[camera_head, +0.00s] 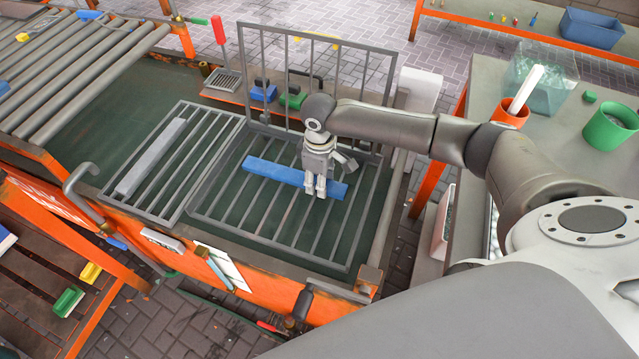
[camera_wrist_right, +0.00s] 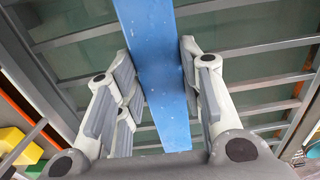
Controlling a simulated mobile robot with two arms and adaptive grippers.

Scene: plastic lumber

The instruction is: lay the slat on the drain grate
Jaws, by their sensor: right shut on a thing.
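A blue slat (camera_head: 272,171) lies level across the bars of the right-hand drain grate (camera_head: 277,223), on or just above them; I cannot tell whether it touches. My right gripper (camera_head: 316,190) points down over the slat's right part and is shut on it. In the right wrist view the slat (camera_wrist_right: 160,65) runs between the finger pads of the gripper (camera_wrist_right: 158,90), with grate bars behind it. A grey slat-like bar (camera_head: 150,158) lies on the left-hand grate (camera_head: 196,160). My left gripper is not in view.
An upright barred panel (camera_head: 318,55) stands behind the right-hand grate. Blue and green blocks (camera_head: 291,98) are on a ledge behind it. A roller conveyor (camera_head: 75,65) is at the left. A table (camera_head: 560,150) with orange and green cups (camera_head: 610,128) is at the right.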

